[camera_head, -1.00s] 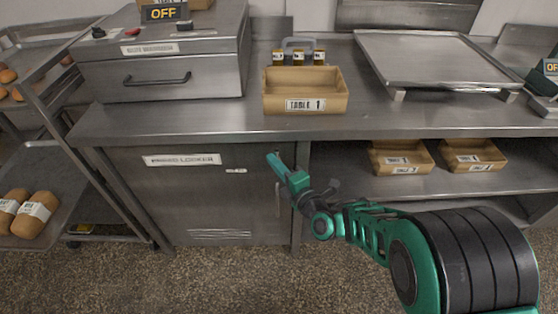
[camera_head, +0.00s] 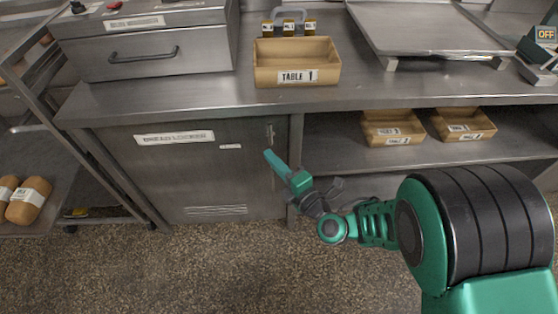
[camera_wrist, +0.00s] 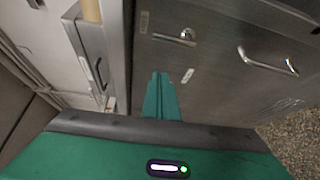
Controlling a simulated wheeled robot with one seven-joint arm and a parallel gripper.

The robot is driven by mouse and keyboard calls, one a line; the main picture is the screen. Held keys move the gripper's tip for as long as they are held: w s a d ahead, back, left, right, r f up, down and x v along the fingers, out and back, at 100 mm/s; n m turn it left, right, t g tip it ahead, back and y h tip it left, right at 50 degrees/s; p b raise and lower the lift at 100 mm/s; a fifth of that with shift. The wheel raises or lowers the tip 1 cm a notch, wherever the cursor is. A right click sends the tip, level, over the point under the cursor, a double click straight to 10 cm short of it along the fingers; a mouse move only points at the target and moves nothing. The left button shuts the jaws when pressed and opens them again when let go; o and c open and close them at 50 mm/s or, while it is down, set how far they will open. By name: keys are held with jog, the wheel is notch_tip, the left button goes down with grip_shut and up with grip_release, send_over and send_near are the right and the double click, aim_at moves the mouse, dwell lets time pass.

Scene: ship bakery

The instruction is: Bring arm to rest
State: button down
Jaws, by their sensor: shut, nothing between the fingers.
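My green arm reaches in from the lower right of the head view. My gripper (camera_head: 270,158) is shut and empty in front of the steel locker (camera_head: 160,170) under the counter. It points up and to the left. In the wrist view my gripper (camera_wrist: 160,80) shows its two green fingers together, with the locker front (camera_wrist: 220,75) beyond them. A locker handle (camera_wrist: 268,62) and a latch (camera_wrist: 174,39) show there. I cannot tell how far the fingertips are from the door.
A tray labelled TABLE 1 (camera_head: 297,64) stands on the counter (camera_head: 200,97). Two more trays (camera_head: 393,128) (camera_head: 463,125) sit on the shelf below. A rack with wrapped loaves (camera_head: 29,200) stands at the left. The speckled floor (camera_head: 250,260) in front is clear.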

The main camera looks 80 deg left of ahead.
jog(key=shift+w+d, duration=0.2)
jog(key=shift+d, duration=0.2)
dwell(0.3)
